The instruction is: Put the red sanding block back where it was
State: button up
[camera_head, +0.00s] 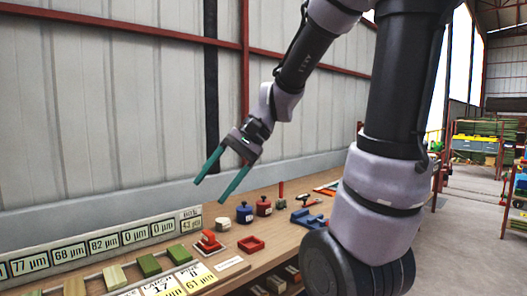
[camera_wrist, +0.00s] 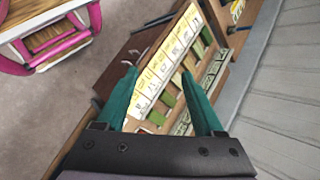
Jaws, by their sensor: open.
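A red block-like piece with a raised top (camera_head: 208,240), which looks like the red sanding block, sits on the wooden bench (camera_head: 285,235), apparently on a pale plate or card. A shallow red square tray (camera_head: 251,244) lies just right of it and looks empty. My gripper (camera_head: 210,190) is open and empty, its teal fingers angled down-left in the air above the back of the bench. In the wrist view the open fingers (camera_wrist: 160,73) point towards a rack of cards and green and wooden strips; the red block cannot be made out there.
Display boards with numbers (camera_head: 100,245) and green and tan blocks (camera_head: 149,265) fill the bench's left. Blue (camera_head: 244,213) and dark red (camera_head: 264,206) knobbed pieces and a blue fixture (camera_head: 307,218) stand further right. A corrugated wall is behind. A pink-edged cart (camera_wrist: 45,40) shows in the wrist view.

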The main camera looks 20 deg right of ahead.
jog(key=s+d+r+n+t+h, duration=0.1)
jog(key=d+r+t+h, duration=0.5)
jog(key=d, duration=0.4)
jog(key=shift+s+d+r+n+t, duration=0.25)
jog(key=shift+s+r+n+t, duration=0.15)
jog(key=shift+t, duration=0.1)
jog(key=shift+f, duration=0.1)
dwell(0.3)
